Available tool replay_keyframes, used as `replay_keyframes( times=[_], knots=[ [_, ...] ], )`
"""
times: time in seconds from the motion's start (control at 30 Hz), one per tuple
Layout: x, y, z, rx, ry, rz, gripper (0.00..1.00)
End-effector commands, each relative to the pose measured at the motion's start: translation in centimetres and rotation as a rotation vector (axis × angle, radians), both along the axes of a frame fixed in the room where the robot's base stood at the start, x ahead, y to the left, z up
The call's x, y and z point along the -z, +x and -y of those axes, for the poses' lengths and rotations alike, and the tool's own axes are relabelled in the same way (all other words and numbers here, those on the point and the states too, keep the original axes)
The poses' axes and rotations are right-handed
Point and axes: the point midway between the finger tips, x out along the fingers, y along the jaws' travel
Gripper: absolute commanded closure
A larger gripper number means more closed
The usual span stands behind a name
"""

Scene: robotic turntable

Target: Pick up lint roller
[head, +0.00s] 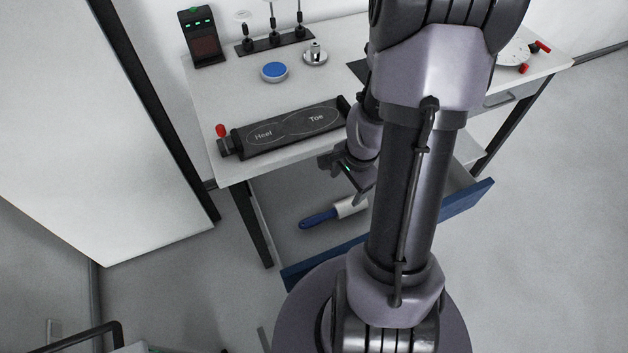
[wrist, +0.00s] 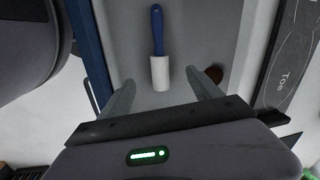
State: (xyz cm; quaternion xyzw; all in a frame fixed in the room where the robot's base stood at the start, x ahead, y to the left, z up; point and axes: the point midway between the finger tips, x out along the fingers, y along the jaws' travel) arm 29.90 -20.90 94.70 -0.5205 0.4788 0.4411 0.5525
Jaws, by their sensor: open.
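The lint roller has a blue handle (head: 318,218) and a white roll (head: 350,207). It lies in an open drawer with a blue front (head: 330,257). My arm hides part of the drawer in the head view. My gripper (head: 362,190) is above the drawer, near the white roll. In the wrist view, the lint roller (wrist: 159,70) lies with its roll toward my gripper (wrist: 162,88) and its handle pointing away. The fingers are open, one on each side of the roll's line, with nothing visibly held between them.
A black "Heel Toe" plate (head: 290,128) sits on the white table (head: 215,90) above the drawer. A blue round disc (head: 274,71) and a dark device (head: 203,42) stand farther back.

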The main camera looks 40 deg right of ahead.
Motion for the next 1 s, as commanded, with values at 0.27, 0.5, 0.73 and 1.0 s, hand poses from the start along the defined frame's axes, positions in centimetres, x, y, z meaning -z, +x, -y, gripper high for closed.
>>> replay_keyframes(
  times=[0.27,0.5,0.73,1.0],
  knots=[
    [8.7,1.1,-0.1,-0.004,0.003,-0.003,0.27],
    [12.0,1.8,-0.1,-0.007,0.000,-0.001,0.27],
    [15.7,2.3,-0.6,-0.007,0.001,-0.001,0.27],
    [16.9,2.6,-0.5,-0.007,0.000,0.000,0.27]
  ],
)
